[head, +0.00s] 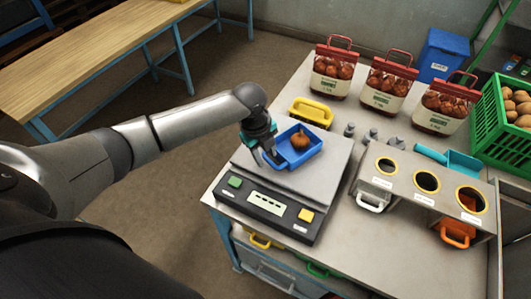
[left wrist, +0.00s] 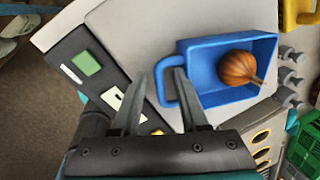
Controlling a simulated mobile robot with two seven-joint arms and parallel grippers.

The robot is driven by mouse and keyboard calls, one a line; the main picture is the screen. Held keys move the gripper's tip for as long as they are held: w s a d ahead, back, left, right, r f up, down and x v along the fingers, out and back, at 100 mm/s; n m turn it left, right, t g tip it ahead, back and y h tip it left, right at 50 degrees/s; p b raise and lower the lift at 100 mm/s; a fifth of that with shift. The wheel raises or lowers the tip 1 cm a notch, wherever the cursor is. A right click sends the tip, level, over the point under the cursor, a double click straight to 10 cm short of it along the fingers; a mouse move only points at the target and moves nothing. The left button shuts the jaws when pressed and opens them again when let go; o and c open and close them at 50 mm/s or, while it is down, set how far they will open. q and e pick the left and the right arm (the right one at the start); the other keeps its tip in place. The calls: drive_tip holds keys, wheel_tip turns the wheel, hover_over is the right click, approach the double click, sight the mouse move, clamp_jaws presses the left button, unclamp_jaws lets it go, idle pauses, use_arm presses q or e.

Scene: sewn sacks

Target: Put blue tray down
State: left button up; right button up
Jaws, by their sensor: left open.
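The blue tray (head: 299,155) rests on the plate of the scale (head: 301,180) and holds one brown onion (head: 300,139). In the left wrist view the blue tray (left wrist: 230,93) shows with its loop handle towards my left gripper (left wrist: 164,80), and the onion (left wrist: 239,69) lies inside. The gripper's two fingers are apart around the near part of the handle; I cannot tell whether they touch it. In the head view my left gripper (head: 266,158) is at the left end of the tray. My right gripper is in neither view.
A yellow tray (head: 311,111) sits behind the scale. Small metal weights (head: 373,135) stand to its right, near a holder with three round openings (head: 427,182). Red-topped onion sacks (head: 388,82) and a green crate (head: 503,112) line the back and right.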

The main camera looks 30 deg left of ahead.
use_arm(q)
wheel_tip(320, 180, up, 12)
drive_tip(key=s+a, duration=0.1)
drive_tip(key=s, duration=0.1)
drive_tip(key=shift+p, duration=0.35)
drive_tip(key=shift+f, duration=0.15)
